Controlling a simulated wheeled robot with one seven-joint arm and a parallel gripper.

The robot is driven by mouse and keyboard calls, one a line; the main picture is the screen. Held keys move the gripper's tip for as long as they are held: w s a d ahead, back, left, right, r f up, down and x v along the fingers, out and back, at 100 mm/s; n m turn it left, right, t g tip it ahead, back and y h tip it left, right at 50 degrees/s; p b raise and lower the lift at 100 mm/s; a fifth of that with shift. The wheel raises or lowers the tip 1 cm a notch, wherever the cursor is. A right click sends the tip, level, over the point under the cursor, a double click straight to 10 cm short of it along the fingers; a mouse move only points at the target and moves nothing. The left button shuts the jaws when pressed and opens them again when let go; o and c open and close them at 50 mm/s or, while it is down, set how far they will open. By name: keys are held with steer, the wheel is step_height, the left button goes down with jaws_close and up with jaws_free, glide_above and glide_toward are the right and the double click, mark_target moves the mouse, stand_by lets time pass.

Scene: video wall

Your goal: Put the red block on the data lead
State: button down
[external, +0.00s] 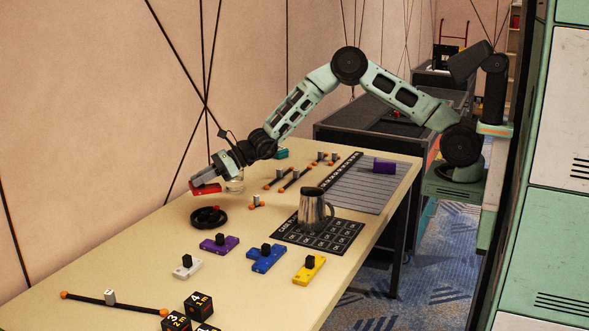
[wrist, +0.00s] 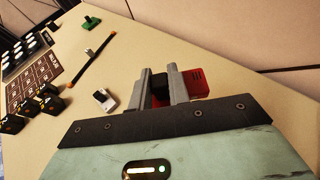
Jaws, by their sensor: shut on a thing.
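My gripper (external: 208,180) is shut on the red block (external: 204,189) and holds it above the far left part of the table, near the wall. In the wrist view, the red block (wrist: 196,84) shows at the fingers (wrist: 161,88), partly hidden by them. A long black lead with orange ends and a pale tag (external: 115,301) lies at the near left; it also shows in the wrist view (wrist: 88,61). Shorter leads of the same kind (external: 290,178) lie farther back. I cannot tell by any label which one is the data lead.
A black coil (external: 208,217) lies below my gripper. White (external: 185,268), purple (external: 218,245), blue (external: 266,260) and yellow (external: 309,270) blocks with black knobs stand nearer. A metal mug (external: 313,208) stands on a black printed mat (external: 341,240). Black numbered cubes (external: 198,305) sit at the front.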

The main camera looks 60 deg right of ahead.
steer(key=w+d, duration=0.2)
steer(key=shift+w+d+m+t+h, duration=0.1)
steer(key=shift+d+m+t+h, duration=0.2)
steer(key=shift+d+m, duration=0.1)
steer(key=p, duration=0.1)
glide_above(205, 216)
step_height(205, 216, down, 5)
steer(key=shift+f, duration=0.15)
steer(key=shift+f+p, duration=0.35)
steer(key=shift+f, duration=2)
steer(key=shift+f, duration=0.1)
steer(key=shift+f, duration=0.15)
steer(key=c, duration=1.3)
jaws_free()
